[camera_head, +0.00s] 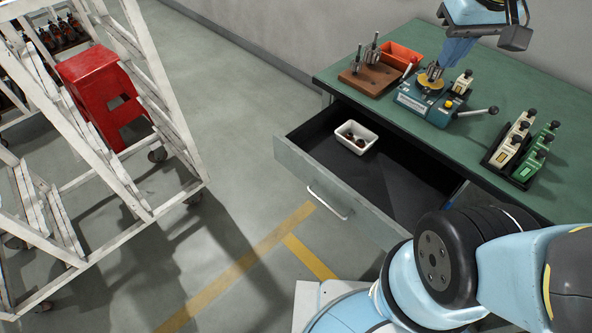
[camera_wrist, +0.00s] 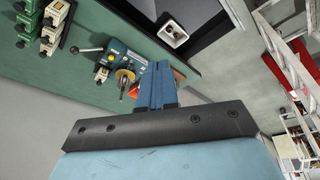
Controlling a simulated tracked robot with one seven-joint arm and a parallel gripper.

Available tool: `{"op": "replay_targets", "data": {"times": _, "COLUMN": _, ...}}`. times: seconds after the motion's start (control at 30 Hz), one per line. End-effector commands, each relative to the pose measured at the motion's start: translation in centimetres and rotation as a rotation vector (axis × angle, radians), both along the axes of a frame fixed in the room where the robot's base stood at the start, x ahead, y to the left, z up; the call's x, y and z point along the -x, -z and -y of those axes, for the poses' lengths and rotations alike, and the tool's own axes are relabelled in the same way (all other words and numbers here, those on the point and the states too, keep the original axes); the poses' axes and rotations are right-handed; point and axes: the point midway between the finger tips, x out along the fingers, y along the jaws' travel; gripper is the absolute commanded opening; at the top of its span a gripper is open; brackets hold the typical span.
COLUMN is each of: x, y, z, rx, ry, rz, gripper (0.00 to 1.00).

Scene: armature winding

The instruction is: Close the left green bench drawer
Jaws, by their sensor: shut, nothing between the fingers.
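The green bench drawer (camera_head: 318,183) is pulled out from the left part of the green bench (camera_head: 545,90), with a pale bar handle (camera_head: 328,202) on its front. A white tray (camera_head: 354,137) with small dark reddish parts sits inside on the dark drawer floor. In the wrist view the open drawer (camera_wrist: 205,30) shows at the top, with the white tray (camera_wrist: 173,33) in it. My gripper (camera_head: 456,52) is shut and empty, above the bench top near the winding device, away from the drawer. It also shows in the wrist view (camera_wrist: 158,68).
On the bench stand a blue winding device (camera_head: 430,100) with a lever, a wooden tool block (camera_head: 370,75), an orange bin (camera_head: 402,54) and a rack of white and green pieces (camera_head: 520,150). A white rack (camera_head: 110,195) with a red stool stands left. Floor before the drawer is clear.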

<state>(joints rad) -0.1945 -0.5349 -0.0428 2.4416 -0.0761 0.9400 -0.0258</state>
Motion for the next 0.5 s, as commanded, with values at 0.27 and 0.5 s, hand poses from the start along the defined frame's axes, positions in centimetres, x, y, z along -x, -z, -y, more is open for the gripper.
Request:
{"op": "replay_targets", "data": {"times": 0.27, "x": -3.7, "y": 4.0, "z": -4.3, "rx": 0.12, "ry": -0.216, "rz": -0.187, "gripper": 0.0}}
{"op": "replay_targets", "data": {"times": 0.5, "x": -5.8, "y": 8.1, "z": -8.6, "rx": 0.255, "ry": -0.399, "rz": -0.325, "gripper": 0.0}}
